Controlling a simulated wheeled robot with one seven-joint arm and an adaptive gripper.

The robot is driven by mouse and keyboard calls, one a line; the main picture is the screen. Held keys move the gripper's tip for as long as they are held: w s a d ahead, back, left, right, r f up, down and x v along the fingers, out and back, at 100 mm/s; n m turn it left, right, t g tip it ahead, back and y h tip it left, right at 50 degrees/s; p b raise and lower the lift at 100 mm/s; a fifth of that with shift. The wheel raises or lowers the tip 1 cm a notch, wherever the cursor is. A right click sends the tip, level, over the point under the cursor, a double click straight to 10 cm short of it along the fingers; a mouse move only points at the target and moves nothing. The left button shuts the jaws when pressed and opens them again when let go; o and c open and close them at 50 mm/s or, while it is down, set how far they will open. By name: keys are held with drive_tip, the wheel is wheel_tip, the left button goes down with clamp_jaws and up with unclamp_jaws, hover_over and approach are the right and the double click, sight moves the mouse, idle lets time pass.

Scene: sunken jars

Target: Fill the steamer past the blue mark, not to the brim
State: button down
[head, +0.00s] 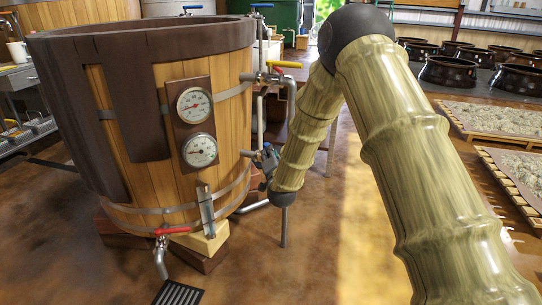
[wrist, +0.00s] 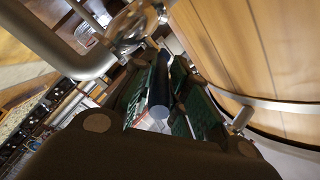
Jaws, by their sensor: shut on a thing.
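The steamer looks to be the wooden vat (head: 150,110) at the left in the head view, with a dark rim, two round gauges (head: 195,105) and a narrow metal-framed level gauge (head: 206,210). I cannot make out a blue mark or a water level. The vat's inside is hidden. My gripper (head: 266,158) is beside the pipework on the vat's right side, partly behind my arm. In the wrist view its green-padded fingers (wrist: 165,100) are shut on a dark, rounded bar (wrist: 160,85), which looks like a valve handle. The vat's wooden wall is close at right.
A red-handled drain valve (head: 168,232) sits low on the vat, above a floor grate (head: 178,293). Dark jars (head: 450,70) and pallets (head: 500,122) stand at the right.

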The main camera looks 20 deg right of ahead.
drive_tip(key=c, duration=1.4)
unclamp_jaws()
drive_tip(key=shift+d, duration=0.1)
drive_tip(key=shift+c, duration=0.2)
drive_tip(key=shift+o, duration=0.5)
drive_tip(key=shift+s+f, duration=0.15)
drive_tip(key=shift+s, duration=0.15)
drive_tip(key=s+a, duration=0.1)
drive_tip(key=s, duration=1)
drive_tip(key=shift+s+a, duration=0.15)
drive_tip(key=shift+a, duration=0.2)
